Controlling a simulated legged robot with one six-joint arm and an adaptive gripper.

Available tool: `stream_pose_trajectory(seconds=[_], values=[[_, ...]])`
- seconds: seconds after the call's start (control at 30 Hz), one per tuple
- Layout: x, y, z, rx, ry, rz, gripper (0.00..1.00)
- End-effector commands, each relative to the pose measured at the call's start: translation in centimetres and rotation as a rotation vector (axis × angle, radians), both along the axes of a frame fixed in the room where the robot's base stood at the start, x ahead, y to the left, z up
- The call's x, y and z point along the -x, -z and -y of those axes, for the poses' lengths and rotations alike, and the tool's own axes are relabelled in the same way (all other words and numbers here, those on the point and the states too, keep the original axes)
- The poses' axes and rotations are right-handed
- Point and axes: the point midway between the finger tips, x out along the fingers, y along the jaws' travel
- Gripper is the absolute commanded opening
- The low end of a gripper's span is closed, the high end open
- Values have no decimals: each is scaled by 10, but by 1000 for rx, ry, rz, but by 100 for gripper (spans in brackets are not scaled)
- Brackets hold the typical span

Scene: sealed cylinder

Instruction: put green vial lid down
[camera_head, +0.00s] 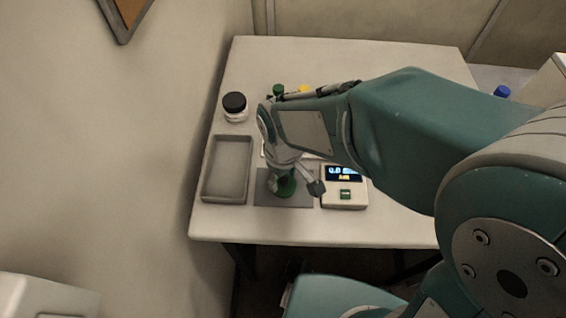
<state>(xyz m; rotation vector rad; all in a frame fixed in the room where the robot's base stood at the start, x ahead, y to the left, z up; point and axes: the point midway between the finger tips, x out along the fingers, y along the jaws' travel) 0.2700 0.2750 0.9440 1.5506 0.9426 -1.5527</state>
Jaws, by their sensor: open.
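My gripper (296,186) points down over the dark grey mat (298,200) near the front of the table. Its fingers are spread apart. A round green thing (287,187), which looks like the green lid, shows between and under the fingers at the mat. The gripper partly covers it, so I cannot tell whether it touches a finger. Another green cap (279,89) shows farther back, behind my wrist; what is under it is mostly hidden.
A grey tray (210,185) is left of the mat. A scale (344,199) with a lit display is right of it. A black-lidded jar (235,106) stands back left. A yellow cap (304,89) shows behind my arm, and a blue one (502,91) far right.

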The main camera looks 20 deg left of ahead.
Motion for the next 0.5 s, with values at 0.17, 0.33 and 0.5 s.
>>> stream_pose_trajectory(seconds=[0.17, 0.33, 0.5], values=[[-1, -36, -1, -5, 0, 5, 63], [-1, -71, -1, -4, 0, 3, 63], [0, -99, -1, -2, 0, 2, 63]])
